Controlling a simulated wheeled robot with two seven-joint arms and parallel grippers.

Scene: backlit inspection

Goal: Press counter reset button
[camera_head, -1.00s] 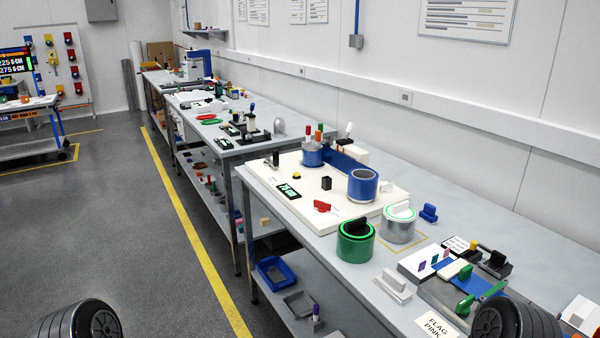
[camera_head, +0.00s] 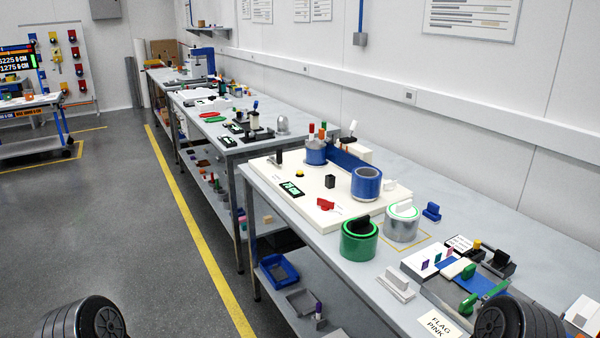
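A white board (camera_head: 395,201) lies on the near bench and carries a small black display with green characters (camera_head: 291,189). A small yellow button on a dark base (camera_head: 299,174) sits on the board just behind the display. I cannot tell from any label whether it is the counter reset button. A black upright block (camera_head: 330,181) and a red handle (camera_head: 326,204) are also on the board. Neither gripper is in view. Only dark rounded parts of my arms show at the bottom left and bottom right, well away from the board.
A blue roll (camera_head: 366,184) stands on the board. A green roll (camera_head: 359,240) and a silver roll (camera_head: 401,222) stand in front of it. A "FLAG PINK" card (camera_head: 439,325) lies at the near edge. The grey floor (camera_head: 130,230) left of the benches is open.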

